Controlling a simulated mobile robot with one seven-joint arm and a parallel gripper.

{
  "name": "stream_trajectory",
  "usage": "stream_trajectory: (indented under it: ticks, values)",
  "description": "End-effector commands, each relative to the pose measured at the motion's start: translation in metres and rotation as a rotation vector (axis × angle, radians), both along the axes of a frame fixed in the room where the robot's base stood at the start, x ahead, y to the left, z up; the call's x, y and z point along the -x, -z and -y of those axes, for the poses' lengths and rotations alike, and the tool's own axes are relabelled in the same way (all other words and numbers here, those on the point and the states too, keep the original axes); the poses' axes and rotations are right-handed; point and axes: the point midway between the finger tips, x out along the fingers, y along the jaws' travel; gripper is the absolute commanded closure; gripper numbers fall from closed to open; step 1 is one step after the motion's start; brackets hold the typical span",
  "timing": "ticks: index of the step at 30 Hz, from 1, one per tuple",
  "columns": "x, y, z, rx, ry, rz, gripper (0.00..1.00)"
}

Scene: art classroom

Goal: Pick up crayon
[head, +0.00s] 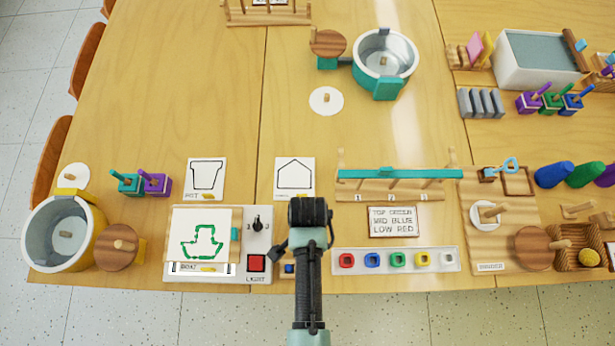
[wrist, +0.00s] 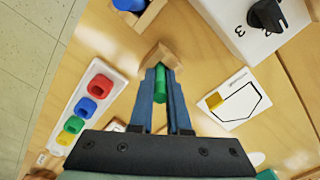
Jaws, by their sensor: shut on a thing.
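In the wrist view my gripper (wrist: 160,76) is shut on a green crayon (wrist: 160,88), a short green cylinder lying between the two blue-grey fingers. A small wooden block (wrist: 160,57) shows just beyond the fingertips; I cannot tell whether the crayon touches it. In the head view my gripper (head: 308,212) is over the front middle of the table, and my own wrist hides the crayon and fingertips there.
A light box (head: 258,225) with a knob and red button stands left of my gripper. A white tray (head: 395,270) with several coloured sockets is to the right. A house-outline card (head: 294,172) lies just behind.

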Motion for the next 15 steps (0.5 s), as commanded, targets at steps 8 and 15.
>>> stream_trajectory:
  ticks: [8,15]
  values:
    - [0.0,0.0,0.0,0.0,0.0,0.0,1.0]
    - [-0.001,-0.011,0.0,0.0,0.0,0.003,1.0]
